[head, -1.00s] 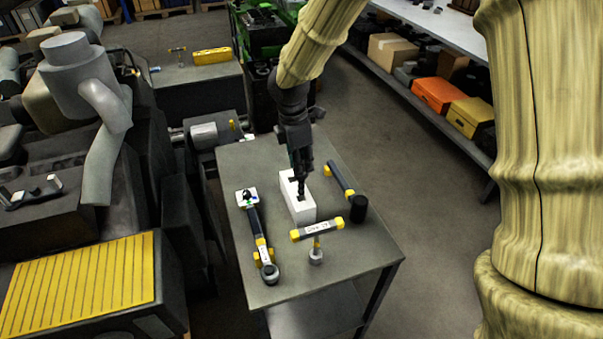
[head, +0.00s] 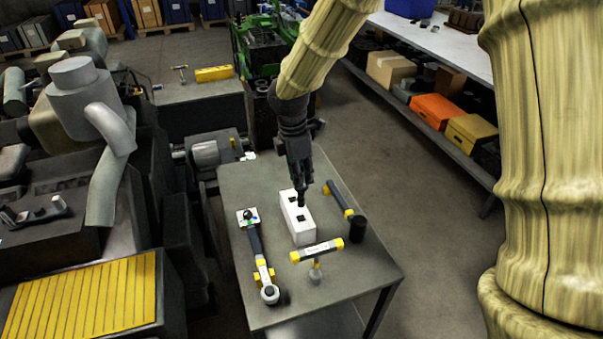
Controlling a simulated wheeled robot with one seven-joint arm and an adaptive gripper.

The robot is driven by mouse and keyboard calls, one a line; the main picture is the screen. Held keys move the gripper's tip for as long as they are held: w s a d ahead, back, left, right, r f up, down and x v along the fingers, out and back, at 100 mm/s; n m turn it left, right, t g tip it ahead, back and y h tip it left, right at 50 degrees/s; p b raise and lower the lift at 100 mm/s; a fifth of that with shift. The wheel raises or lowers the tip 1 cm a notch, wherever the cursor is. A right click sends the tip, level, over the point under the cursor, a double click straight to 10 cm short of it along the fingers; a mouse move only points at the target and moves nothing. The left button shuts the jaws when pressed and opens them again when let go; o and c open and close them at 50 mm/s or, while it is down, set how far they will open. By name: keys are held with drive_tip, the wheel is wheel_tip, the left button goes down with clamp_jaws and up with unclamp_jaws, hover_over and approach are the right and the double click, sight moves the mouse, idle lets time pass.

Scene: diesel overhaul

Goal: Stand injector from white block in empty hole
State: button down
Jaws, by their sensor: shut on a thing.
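The white block (head: 303,233) stands on the grey table, with dark square openings in its top. One opening (head: 300,217) shows clear in front of my gripper. My gripper (head: 301,202) points down over the rear part of the block and is shut on a thin dark piece, which looks like the injector. The piece is small and dark against the fingers, so its outline and whether its lower end is clear of the block cannot be made out. I cannot tell which hole is the empty one.
On the table, a torque wrench (head: 258,255) lies left of the block, a yellow-ended T-handle tool (head: 317,251) in front, and another yellow-ended bar (head: 338,198) and a black cylinder (head: 357,228) to the right. The engine (head: 75,225) stands at the left.

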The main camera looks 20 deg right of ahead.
drive_tip(key=shift+r+p, duration=0.9)
drive_tip(key=shift+r, duration=0.15)
drive_tip(key=shift+r, duration=0.1)
wheel_tip(320, 180, up, 7)
drive_tip(key=p, duration=0.6)
drive_tip(key=shift+d+f, duration=0.15)
drive_tip(key=shift+f, duration=0.05)
